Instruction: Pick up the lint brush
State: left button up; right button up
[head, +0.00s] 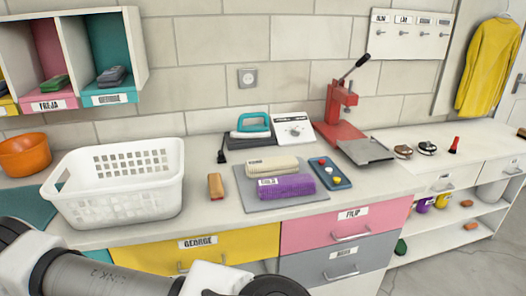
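A small orange-brown block-shaped piece (215,186), which may be the lint brush, lies on the white counter between the white basket and the grey mat. A small red piece with a dark base (454,145) stands on the right counter and is also brush-like; I cannot tell for sure which is the lint brush. Links of my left arm cross the bottom left of the head view, below the counter front. Neither of my grippers shows in the view.
A white basket (120,207) stands left of the brown piece. A teal iron (252,126) and a red press (341,105) stand behind. Drawers (218,249) line the front.

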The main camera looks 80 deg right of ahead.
aim_at(215, 186)
jog(key=z, duration=2.3)
